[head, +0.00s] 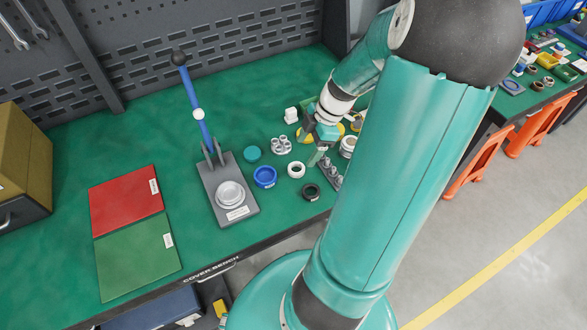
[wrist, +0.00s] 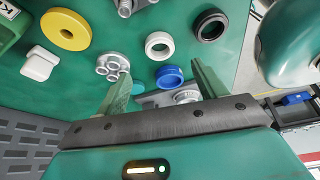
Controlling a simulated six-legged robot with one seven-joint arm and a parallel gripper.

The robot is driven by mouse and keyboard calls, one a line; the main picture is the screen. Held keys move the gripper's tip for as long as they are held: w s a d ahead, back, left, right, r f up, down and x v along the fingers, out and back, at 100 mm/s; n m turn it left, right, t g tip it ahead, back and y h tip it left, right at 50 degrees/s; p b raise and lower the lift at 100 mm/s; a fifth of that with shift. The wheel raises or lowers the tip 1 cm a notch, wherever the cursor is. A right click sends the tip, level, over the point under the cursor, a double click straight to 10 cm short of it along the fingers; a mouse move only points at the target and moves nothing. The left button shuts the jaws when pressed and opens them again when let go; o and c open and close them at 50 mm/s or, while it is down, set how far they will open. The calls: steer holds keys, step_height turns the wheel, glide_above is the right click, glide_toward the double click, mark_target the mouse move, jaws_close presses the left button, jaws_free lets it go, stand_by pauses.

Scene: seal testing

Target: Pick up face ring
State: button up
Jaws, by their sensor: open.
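Several small round parts lie on the green bench; none carries a readable label naming it the face ring. A white ring (head: 296,170) lies flat, and it also shows in the wrist view (wrist: 150,51). A black ring (head: 304,193) lies nearer the bench front; it is at the top of the wrist view (wrist: 200,30). A blue round part (head: 265,177) lies left of the white ring. My gripper (wrist: 161,70) is open and empty, above the bench. In the head view my gripper (head: 318,148) hangs right of and behind the white ring, partly hidden by my arm.
A grey lever press (head: 213,195) with a blue handle stands left of the parts. A grey cluster piece (wrist: 112,67), a yellow disc (wrist: 52,31) and a white block (wrist: 40,63) lie close by. Red (head: 125,203) and green (head: 135,258) mats lie at left.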

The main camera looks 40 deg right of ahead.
mark_target(296, 167)
steer(key=shift+x, duration=0.75)
steer(key=shift+f, duration=0.3)
steer(key=shift+a+f, duration=0.2)
steer(key=shift+f, duration=0.05)
steer(key=x, duration=0.4)
steer(key=shift+w+a+f, duration=0.1)
steer(key=shift+w+f, duration=0.05)
steer(key=shift+f, duration=0.25)
steer(key=c, duration=0.9)
